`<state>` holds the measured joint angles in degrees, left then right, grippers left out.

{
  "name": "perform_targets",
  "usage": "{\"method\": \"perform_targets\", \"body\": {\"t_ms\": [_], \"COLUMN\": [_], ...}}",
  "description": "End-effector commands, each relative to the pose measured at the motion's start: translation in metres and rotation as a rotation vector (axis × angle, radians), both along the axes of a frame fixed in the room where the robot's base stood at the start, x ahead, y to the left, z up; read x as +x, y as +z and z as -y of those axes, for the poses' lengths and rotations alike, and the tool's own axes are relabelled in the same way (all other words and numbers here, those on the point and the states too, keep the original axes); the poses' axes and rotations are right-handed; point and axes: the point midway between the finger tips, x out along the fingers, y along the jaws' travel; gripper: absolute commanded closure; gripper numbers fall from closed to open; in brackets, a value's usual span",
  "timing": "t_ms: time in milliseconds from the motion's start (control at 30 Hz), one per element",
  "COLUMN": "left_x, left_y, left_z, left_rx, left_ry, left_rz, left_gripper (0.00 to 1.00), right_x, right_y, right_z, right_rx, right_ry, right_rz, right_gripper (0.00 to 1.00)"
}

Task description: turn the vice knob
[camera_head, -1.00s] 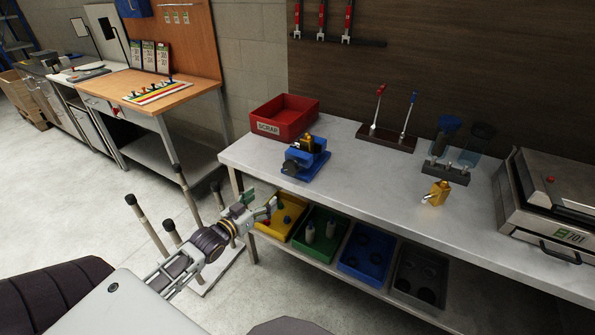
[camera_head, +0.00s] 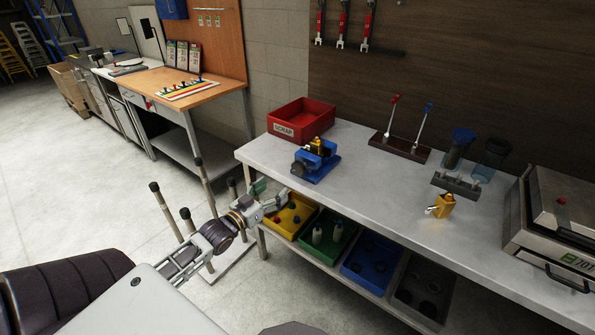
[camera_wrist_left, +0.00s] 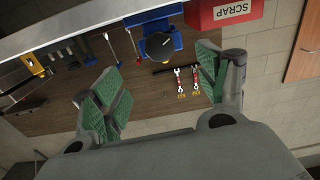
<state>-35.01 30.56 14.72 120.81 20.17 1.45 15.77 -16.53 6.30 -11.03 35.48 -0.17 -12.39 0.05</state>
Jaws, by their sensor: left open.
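The blue vice (camera_head: 322,165) stands on the near left part of the metal bench, with a brass-coloured piece (camera_head: 317,146) at its top. Its dark round knob (camera_head: 298,170) faces the bench's front edge. In the left wrist view the knob (camera_wrist_left: 160,46) shows as a black disc in front of the blue vice (camera_wrist_left: 171,25), seen between and beyond my fingers. My left gripper (camera_head: 274,194) is open and empty, in front of the bench edge, lower than the vice and apart from it. Its spread green-padded fingers show in the wrist view (camera_wrist_left: 160,78). My right gripper is out of view.
A red scrap bin (camera_head: 301,119) sits behind the vice. A lever stand (camera_head: 400,146) and a brass padlock-like piece (camera_head: 440,206) stand farther right. Coloured trays (camera_head: 330,238) fill the lower shelf. Black-tipped posts (camera_head: 161,207) rise left of my arm.

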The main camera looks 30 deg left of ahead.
Motion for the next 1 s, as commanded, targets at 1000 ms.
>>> {"method": "perform_targets", "body": {"t_ms": [1000], "left_x": [0.049], "left_y": [0.000], "left_z": [0.004], "left_rx": [-0.001], "left_ry": [0.000], "left_rz": [0.001], "left_gripper": [0.26], "right_x": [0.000], "right_y": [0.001], "right_z": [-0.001], "right_rx": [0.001], "right_ry": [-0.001], "right_rz": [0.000], "right_gripper": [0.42]}}
